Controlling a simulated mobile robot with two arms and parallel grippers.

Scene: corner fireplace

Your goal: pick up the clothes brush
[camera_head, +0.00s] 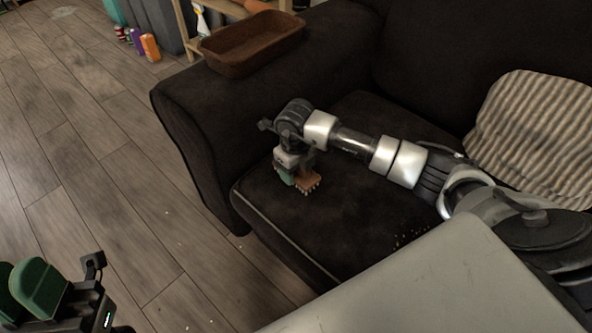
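The clothes brush (309,181) is a small brown block with pale bristle tips along its lower edge. It is at the seat of the dark sofa, directly below my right gripper (296,178). One green finger pad shows against the brush's left side; the other finger is hidden, so I cannot tell whether the grip is closed. I cannot tell whether the brush touches the cushion. My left gripper (24,288) is at the bottom left above the floor, its green pads apart with nothing seen between them.
The dark sofa (200,110) has a brown tray (253,45) on its arm and a striped pillow (535,130) at right. Crumbs (410,236) lie on the seat. Several bottles (150,46) stand on the floor at the back. The wooden floor (90,150) at left is mostly clear.

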